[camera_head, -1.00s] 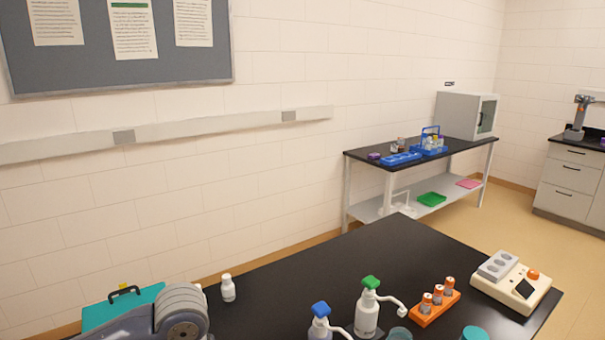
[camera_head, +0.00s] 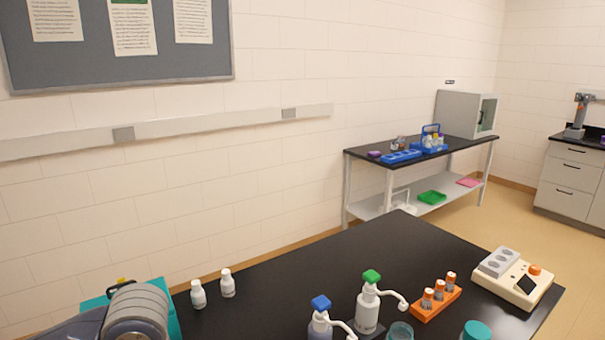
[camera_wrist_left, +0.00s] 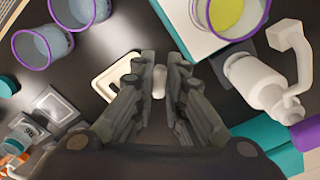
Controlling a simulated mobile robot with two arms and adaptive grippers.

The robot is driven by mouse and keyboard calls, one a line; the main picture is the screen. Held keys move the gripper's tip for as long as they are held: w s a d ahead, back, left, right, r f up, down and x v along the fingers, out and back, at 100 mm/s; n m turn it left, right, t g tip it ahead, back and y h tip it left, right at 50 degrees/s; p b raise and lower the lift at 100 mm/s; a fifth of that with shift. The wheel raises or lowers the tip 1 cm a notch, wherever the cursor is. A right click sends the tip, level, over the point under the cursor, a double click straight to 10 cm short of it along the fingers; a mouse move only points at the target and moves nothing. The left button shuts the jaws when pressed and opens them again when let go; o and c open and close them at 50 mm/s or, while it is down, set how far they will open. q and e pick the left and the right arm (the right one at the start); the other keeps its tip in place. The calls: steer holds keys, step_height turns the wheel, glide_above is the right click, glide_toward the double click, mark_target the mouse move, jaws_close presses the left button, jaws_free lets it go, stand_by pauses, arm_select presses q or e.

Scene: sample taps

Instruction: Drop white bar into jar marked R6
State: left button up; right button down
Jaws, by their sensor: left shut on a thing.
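My left gripper (camera_wrist_left: 162,72) is shut on a small white bar (camera_wrist_left: 159,82), held between its fingertips in the left wrist view. A cream square dish (camera_wrist_left: 112,78) lies below and beside the fingers. At the lower left of that view is a clear jar (camera_wrist_left: 24,140) with a white label; the label is turned and small, and looks like R6, though I cannot be sure. In the head view only my left arm shows at the lower left, and its gripper is hidden. A glass jar (camera_head: 400,332) is cut off at the bottom edge there. My right gripper is not in view.
Pump bottles with blue (camera_head: 321,304) and green (camera_head: 371,278) tops, an orange vial rack (camera_head: 436,302) and a beige device (camera_head: 513,281) stand on the black table. Purple-rimmed beakers (camera_wrist_left: 43,46) and a white wash bottle (camera_wrist_left: 270,82) flank my gripper. The table's back middle is clear.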

arm_select(q)
steer(key=shift+s+n, duration=0.15)
steer(key=shift+n, duration=0.25)
stand_by(0.4)
